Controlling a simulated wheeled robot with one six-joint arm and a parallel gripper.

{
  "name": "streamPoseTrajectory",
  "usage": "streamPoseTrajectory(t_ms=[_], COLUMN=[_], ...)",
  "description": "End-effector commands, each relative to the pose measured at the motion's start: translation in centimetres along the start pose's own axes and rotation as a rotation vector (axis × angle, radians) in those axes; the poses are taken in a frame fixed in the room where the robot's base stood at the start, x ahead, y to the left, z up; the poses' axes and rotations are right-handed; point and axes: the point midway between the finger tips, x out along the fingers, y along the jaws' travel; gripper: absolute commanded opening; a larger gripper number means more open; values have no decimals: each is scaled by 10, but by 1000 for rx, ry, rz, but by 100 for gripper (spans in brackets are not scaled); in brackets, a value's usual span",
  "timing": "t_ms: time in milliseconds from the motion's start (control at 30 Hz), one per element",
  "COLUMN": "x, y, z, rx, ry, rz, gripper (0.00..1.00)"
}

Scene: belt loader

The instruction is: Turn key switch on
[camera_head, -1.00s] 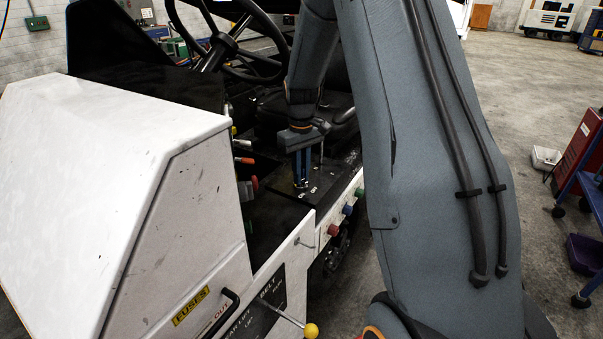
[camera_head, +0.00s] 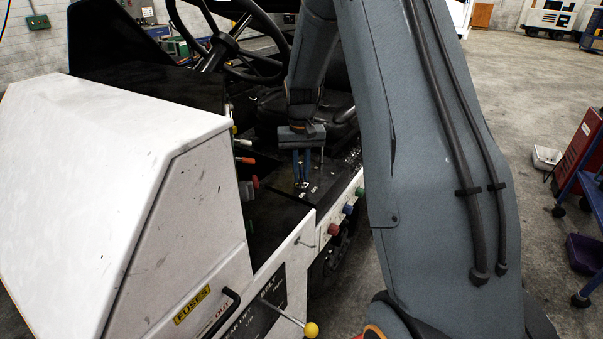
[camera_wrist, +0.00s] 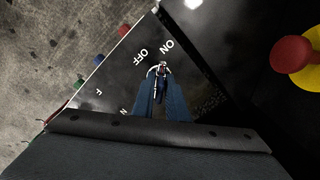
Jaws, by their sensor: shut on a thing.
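The key switch (camera_wrist: 159,70) is a small metal switch on the dark panel (camera_wrist: 118,60) of the belt loader, with white OFF and ON lettering beside it in the wrist view. My gripper (camera_wrist: 161,92) points down at the panel, its two blue fingers shut on the key of the switch. In the head view my gripper (camera_head: 301,183) stands upright over the black console beside the seat. The fingers cover most of the key, so its exact angle is hard to tell.
Red, blue and green knobs (camera_head: 347,208) line the white side panel. A yellow-knobbed lever (camera_head: 311,330) is in front. The steering wheel (camera_head: 240,45) and seat (camera_head: 335,112) are close behind my gripper. A red knob on a yellow base (camera_wrist: 291,52) is at right in the wrist view.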

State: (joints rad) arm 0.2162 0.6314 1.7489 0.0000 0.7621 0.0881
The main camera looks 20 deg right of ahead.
Motion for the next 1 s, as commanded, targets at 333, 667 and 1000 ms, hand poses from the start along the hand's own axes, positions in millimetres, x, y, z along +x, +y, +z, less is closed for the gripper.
streamPoseTrajectory(t_ms=[333, 667, 1000], x=[-2, -2, -2], y=[0, -1, 0], z=[-1, -2, -2], rx=[120, 169, 174], ry=[3, 4, 4], rz=[-1, -1, -1], gripper=[0, 0, 0])
